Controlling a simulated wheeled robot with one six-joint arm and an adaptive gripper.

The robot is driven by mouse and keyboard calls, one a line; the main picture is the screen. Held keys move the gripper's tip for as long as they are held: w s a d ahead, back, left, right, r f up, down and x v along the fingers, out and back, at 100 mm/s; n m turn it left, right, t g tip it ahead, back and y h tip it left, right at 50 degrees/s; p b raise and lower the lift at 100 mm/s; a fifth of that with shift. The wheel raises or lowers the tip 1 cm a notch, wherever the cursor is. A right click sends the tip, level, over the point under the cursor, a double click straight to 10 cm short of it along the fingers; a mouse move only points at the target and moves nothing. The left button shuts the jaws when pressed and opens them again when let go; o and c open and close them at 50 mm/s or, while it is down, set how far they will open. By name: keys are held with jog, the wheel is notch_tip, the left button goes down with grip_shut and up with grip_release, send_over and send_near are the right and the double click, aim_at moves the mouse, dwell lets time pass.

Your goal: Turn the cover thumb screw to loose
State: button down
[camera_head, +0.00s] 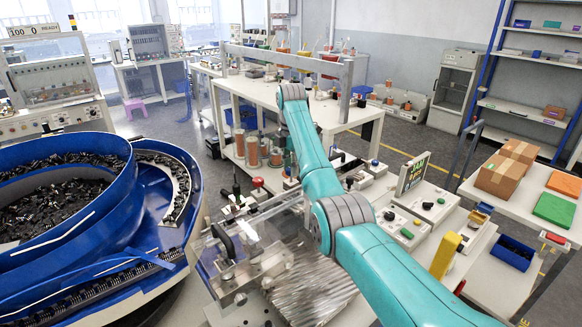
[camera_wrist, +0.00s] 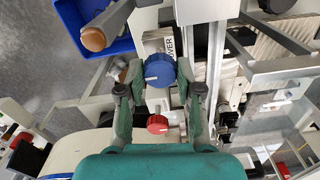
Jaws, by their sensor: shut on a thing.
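In the wrist view a round blue knob (camera_wrist: 160,68), beside a label reading "OVER" in its visible part, looks like the cover thumb screw. A short white mark points left from its lower middle. My gripper (camera_wrist: 160,74) has one finger on each side of the knob, with the fingertips closed against its rim. A smaller red knob (camera_wrist: 157,124) with a white mark sits below it, between the finger bases, and is not held. In the head view my teal arm reaches over the bench, and I cannot make out the gripper or the blue knob.
In the wrist view a blue bin (camera_wrist: 92,22) and a brown-tipped lever (camera_wrist: 93,39) lie at upper left. Metal rails (camera_wrist: 216,60) stand close right of the gripper. In the head view a large blue bowl feeder (camera_head: 60,220) fills the left, and cardboard boxes (camera_head: 500,176) sit at right.

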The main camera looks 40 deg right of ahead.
jog(key=shift+d+r, duration=0.1)
jog(key=shift+r, duration=0.05)
jog(key=c, duration=0.8)
grip_release()
jog(key=shift+w, duration=0.1)
jog(key=shift+o, duration=0.2)
